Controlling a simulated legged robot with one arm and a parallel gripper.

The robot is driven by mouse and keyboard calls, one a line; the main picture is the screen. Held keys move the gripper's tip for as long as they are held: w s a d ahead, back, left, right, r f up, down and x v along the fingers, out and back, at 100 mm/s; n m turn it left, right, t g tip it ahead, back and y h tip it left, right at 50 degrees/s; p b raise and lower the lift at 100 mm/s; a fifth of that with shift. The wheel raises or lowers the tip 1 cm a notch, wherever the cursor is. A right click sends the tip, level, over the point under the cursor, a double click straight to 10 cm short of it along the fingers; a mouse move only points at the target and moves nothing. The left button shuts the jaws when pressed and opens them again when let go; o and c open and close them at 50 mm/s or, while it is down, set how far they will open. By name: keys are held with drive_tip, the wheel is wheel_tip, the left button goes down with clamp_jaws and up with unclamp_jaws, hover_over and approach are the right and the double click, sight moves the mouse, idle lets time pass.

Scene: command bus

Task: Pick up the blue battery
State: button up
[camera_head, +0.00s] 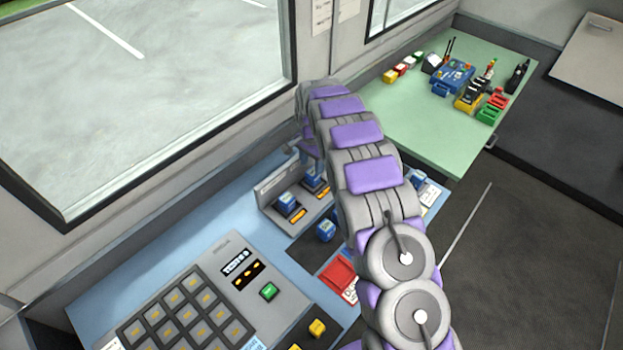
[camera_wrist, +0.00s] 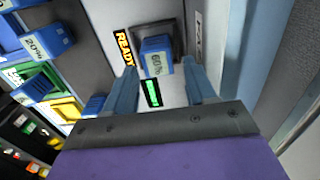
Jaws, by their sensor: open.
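In the wrist view, a blue battery (camera_wrist: 157,58) marked 60% sits in a dark socket on a grey panel. My gripper (camera_wrist: 160,68) is open, with one finger to each side of this battery in the picture; I see no contact, and the depth gap is unclear. Another blue battery (camera_wrist: 46,40) marked 20% is at the upper left, with a further blue block (camera_wrist: 32,84) below it. In the head view, blue batteries stand on the grey charging dock (camera_head: 287,204) and in front of it (camera_head: 326,230). My arm hides part of the dock.
A keypad console (camera_head: 190,310) with a green button (camera_head: 268,291) and a red block (camera_head: 338,274) lie on the blue counter (camera_head: 165,243). A green table (camera_head: 420,130) behind carries radios and several coloured items. A window wall borders the counter on the left.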

sight(313, 171)
drive_tip(key=f, duration=0.1)
drive_tip(key=f+b, duration=0.1)
drive_tip(key=f, duration=0.3)
drive_tip(key=shift+d, duration=0.3)
drive_tip(key=shift+a+r, duration=0.1)
drive_tip(key=shift+a, duration=0.1)
drive_tip(key=shift+c, duration=0.6)
drive_tip(key=shift+d, duration=0.2)
drive_tip(key=c, duration=0.6)
drive_tip(key=shift+a+r, duration=0.1)
drive_tip(key=shift+c, duration=1.1)
